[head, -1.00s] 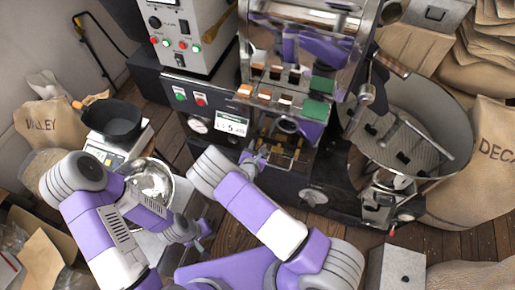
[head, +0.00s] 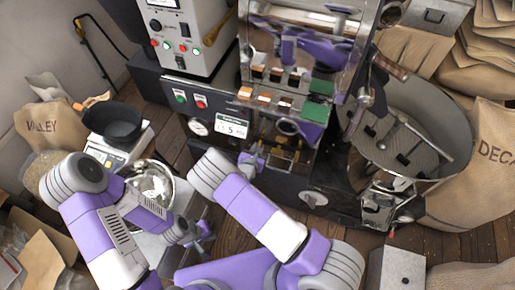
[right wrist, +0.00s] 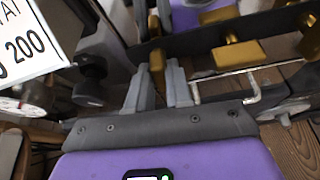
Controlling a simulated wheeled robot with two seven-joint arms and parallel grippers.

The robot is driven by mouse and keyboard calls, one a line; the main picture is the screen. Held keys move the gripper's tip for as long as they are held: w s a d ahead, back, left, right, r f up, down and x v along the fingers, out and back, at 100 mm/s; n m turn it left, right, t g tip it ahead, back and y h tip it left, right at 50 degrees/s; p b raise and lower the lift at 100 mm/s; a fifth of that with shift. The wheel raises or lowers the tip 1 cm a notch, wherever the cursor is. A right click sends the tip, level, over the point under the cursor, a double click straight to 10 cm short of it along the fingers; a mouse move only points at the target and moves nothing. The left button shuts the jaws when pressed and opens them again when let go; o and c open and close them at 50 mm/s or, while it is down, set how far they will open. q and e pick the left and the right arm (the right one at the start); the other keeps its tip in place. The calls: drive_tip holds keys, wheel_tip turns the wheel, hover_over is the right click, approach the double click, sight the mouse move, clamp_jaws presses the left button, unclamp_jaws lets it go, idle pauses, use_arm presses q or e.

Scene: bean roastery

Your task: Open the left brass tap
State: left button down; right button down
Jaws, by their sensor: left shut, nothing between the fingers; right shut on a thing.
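The brass taps sit in a row on a dark bar at the machine's lower front. In the right wrist view the left brass tap (right wrist: 157,66) stands upright between the fingertips of my right gripper (right wrist: 157,88), which is shut on it. A middle brass tap (right wrist: 240,54) and a right brass tap (right wrist: 311,38) show beside it. In the head view my right gripper (head: 254,161) is at the left end of the row, and its fingertips are too small to make out. My left gripper (head: 203,232) is shut and empty, low beside the steel bowl, away from the taps.
A steel bowl (head: 168,184) and a scale (head: 106,150) with a black pan (head: 113,124) stand on the left. A round steel cooling tray (head: 445,115) is on the right. A label card (right wrist: 28,40) hangs close to my right gripper.

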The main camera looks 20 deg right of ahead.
drive_tip(key=shift+n, duration=0.5)
drive_tip(key=shift+h, duration=0.3)
drive_tip(key=c, duration=1.1)
unclamp_jaws()
drive_tip(key=p+v, duration=0.2)
drive_tip(key=v, duration=0.5)
drive_tip(key=shift+s+a+r, duration=0.15)
drive_tip(key=shift+a+r, duration=0.05)
